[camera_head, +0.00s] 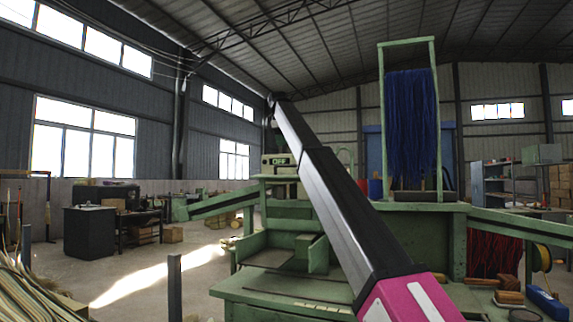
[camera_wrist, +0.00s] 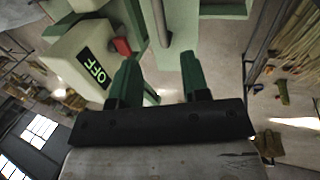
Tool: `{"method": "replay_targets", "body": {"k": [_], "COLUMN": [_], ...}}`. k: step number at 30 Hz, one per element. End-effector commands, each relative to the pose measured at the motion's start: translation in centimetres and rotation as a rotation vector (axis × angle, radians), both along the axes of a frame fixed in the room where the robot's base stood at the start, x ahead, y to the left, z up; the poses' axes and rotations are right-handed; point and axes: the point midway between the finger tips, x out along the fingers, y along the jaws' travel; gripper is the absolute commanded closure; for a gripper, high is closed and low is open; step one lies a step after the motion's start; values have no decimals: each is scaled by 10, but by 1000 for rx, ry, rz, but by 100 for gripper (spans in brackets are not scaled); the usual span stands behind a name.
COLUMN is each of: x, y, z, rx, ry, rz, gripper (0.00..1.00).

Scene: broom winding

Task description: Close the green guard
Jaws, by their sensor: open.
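The green machine (camera_head: 290,289) stands in front of me in the head view. I cannot single out with certainty which green part is the guard, or whether it is open. A grey rod (camera_wrist: 161,22) shows beyond the gap; contact is not visible. My gripper cannot be made out in the head view.
A tall green frame (camera_head: 437,120) holds blue fibres (camera_head: 411,125) on the machine's right. My dark arm crosses the head view diagonally and hides part of the machine. Long fibres (camera_head: 35,295) lie at lower left, near a grey post (camera_head: 174,288). Open floor lies left.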

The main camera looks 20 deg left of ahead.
Motion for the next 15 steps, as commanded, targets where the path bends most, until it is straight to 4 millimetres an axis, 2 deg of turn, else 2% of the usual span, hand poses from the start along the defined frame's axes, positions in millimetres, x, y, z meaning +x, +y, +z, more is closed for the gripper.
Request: {"method": "replay_targets", "body": {"k": [8,15], "x": [11,25], "y": [-1,-3], "z": [-36,-76], "rx": [0,0], "ry": [1,1], "rz": [0,-1], "gripper": [58,58]}}
